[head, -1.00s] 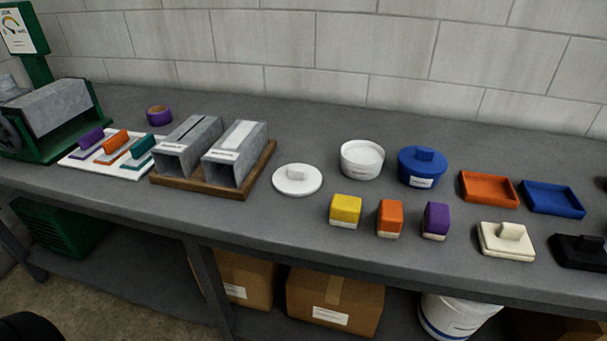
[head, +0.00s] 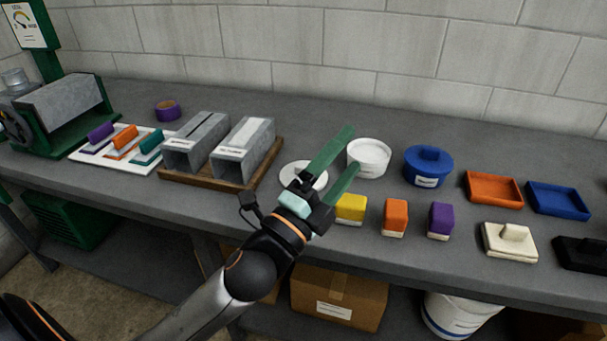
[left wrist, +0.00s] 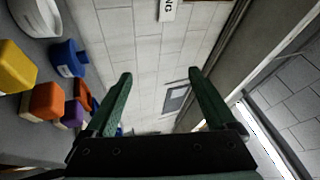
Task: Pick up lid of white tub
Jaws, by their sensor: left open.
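The white lid (head: 290,172) lies flat on the bench, left of the white tub (head: 369,158). My gripper partly covers the lid in the head view. The tub stands upright with its lid off; it also shows at the upper left of the left wrist view (left wrist: 42,16). My left gripper (head: 348,150) is open and empty, its green fingers reaching over the lid and toward the tub in the head view. In the left wrist view the fingers (left wrist: 160,80) are spread apart with nothing between them. My right gripper is in neither view.
Yellow (head: 351,208), orange (head: 395,217) and purple (head: 440,220) blocks stand in front of the tub. A blue lidded tub (head: 428,166) is to its right. A wooden tray (head: 208,183) with two metal ducts lies left of the lid.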

